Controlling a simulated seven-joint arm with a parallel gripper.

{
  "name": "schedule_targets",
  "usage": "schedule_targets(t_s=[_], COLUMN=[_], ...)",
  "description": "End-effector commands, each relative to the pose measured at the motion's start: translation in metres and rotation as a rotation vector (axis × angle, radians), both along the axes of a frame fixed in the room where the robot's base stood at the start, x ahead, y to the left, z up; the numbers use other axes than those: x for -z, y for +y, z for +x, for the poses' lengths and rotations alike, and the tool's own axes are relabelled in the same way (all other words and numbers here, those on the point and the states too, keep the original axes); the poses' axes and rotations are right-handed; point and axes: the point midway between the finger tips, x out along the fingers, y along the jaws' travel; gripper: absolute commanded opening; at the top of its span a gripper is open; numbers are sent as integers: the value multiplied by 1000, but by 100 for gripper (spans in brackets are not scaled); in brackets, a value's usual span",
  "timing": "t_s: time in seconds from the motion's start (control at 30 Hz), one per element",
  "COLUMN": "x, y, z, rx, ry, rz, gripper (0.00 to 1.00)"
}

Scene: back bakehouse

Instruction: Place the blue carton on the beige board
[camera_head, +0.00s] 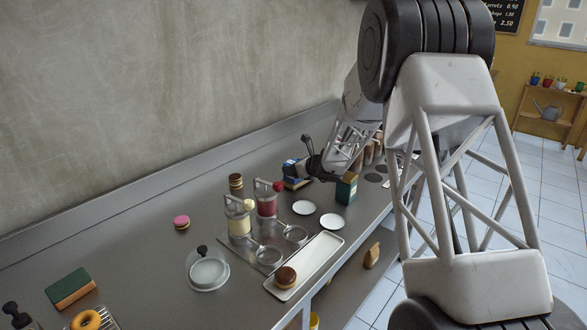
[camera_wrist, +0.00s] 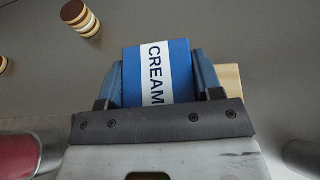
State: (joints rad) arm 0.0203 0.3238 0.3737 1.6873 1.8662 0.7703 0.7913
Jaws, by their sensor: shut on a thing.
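The blue carton (camera_wrist: 155,75) has a white band reading CREAM and sits between the two blue fingers of my gripper (camera_wrist: 157,85) in the wrist view. My gripper is shut on it. In the head view the blue carton (camera_head: 291,170) is at my gripper (camera_head: 301,168), over the far middle of the counter. A beige flat piece (camera_wrist: 233,85), likely the beige board, shows just right of the right finger, mostly hidden behind my gripper and the carton. I cannot tell whether the carton touches anything below.
A stack of brown and cream biscuits (camera_head: 236,185) and jars with red (camera_head: 266,198) and yellow (camera_head: 239,217) contents stand left of the carton. A dark green box (camera_head: 346,188) stands to its right. White plates (camera_head: 303,208) lie in front. A long white tray (camera_head: 312,262) is nearer.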

Motion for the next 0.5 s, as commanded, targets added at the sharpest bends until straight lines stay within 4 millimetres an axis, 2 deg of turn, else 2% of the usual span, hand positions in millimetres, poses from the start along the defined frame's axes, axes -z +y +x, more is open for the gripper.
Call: schedule_targets(t_s=[0.17, 0.2, 0.33, 0.5], x=[3, 3, 3, 3], y=[0, 0, 0, 0], z=[0, 0, 0, 0], rx=[0, 0, 0, 0], ry=[0, -1, 0, 0], rz=[0, -1, 0, 0], gripper=[30, 64, 84, 85])
